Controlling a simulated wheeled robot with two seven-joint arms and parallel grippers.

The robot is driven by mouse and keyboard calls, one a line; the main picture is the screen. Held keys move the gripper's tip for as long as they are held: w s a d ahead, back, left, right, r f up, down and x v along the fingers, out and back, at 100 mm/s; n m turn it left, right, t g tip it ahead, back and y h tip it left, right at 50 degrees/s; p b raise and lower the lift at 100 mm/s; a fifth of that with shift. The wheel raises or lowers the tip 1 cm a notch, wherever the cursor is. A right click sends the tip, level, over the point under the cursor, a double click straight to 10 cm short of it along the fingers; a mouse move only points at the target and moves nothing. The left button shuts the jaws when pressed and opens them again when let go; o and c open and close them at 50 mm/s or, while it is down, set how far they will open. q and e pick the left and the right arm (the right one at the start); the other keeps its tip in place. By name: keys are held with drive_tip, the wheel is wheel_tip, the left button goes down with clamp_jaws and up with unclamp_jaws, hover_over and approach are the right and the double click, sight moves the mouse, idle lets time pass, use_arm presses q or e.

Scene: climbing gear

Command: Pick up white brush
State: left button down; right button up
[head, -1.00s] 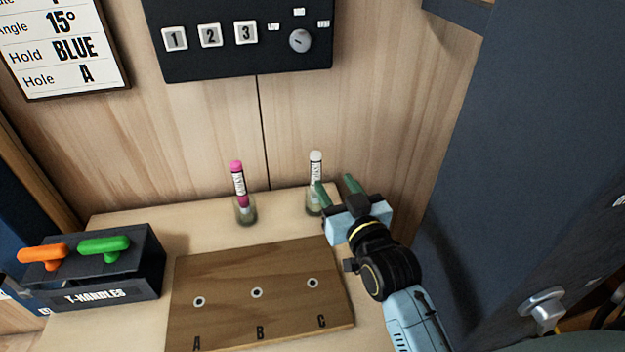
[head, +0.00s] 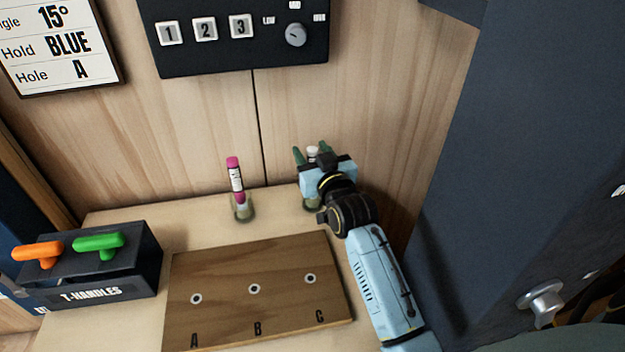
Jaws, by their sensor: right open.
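The white brush (head: 312,151) stands upright in a small clear holder (head: 310,205) at the back right of the table. Only its white top shows clearly; my right gripper hides most of its body. My right gripper (head: 311,151) is open, with its green fingertips on either side of the white top. Whether the fingers touch the brush cannot be told. My left gripper is not in view.
A pink brush (head: 236,178) stands in its own holder to the left. A wooden board (head: 225,271) with holes A, B and C lies in front. A T-handles box (head: 140,272) is at left. The wall is close behind, and a dark panel (head: 490,150) stands at right.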

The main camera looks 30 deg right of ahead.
drive_tip(key=shift+c, duration=0.4)
clamp_jaws()
drive_tip(key=shift+r, duration=0.15)
